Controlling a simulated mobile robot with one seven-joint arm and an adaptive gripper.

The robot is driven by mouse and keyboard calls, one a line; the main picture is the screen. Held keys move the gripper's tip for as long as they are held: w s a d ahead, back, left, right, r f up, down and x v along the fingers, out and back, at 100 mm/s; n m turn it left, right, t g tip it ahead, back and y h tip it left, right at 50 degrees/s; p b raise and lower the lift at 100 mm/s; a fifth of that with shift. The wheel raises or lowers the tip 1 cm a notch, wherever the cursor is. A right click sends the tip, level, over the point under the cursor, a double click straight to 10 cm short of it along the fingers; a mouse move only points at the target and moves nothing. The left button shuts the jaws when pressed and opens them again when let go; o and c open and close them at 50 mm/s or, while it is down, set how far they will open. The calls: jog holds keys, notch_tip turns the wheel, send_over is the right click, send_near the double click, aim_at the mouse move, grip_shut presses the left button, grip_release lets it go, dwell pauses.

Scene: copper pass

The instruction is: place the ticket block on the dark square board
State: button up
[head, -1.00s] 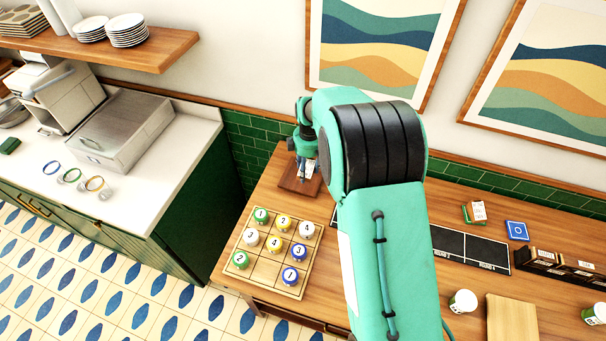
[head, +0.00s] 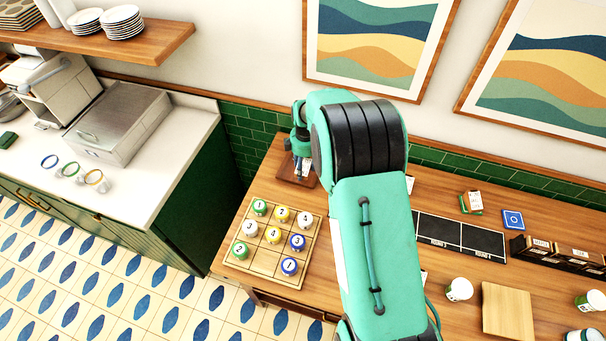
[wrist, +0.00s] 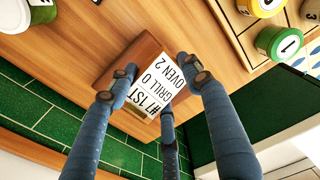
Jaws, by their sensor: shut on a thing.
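The ticket block (wrist: 150,82) has a white printed face reading "#71ST", "GRILL 0" and "OVEN 2". My gripper (wrist: 158,78) has its blue fingers shut around the block in the wrist view. The dark square board (wrist: 119,69) is red-brown and lies right behind the block in that view. In the head view the board (head: 286,173) is at the table's back left corner, with my gripper (head: 299,164) over it. The block's white face partly shows there. I cannot tell whether the block touches the board, as fingers and block hide the contact.
A wooden grid tray (head: 250,258) with several numbered lidded pots stands in front of the board. Green wall tiles (head: 250,145) are close behind. Black panels (head: 478,238), a blue square (head: 513,220) and a wooden board (head: 508,310) lie to the right.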

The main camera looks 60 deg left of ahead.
aim_at(303, 181)
jog(key=shift+f, duration=0.6)
jog(key=shift+f, duration=0.15)
jog(key=shift+f+p, duration=0.4)
jog(key=shift+f, duration=1.55)
jog(key=shift+f, duration=0.15)
jog(key=o, duration=1.5)
jog(key=shift+w+d+r+b, duration=0.1)
jog(key=shift+r+b, duration=0.4)
jog(key=shift+r, duration=2.6)
jog(key=shift+w+r+b, duration=0.1)
jog(key=shift+r+b, duration=0.35)
jog(key=shift+r, duration=2.6)
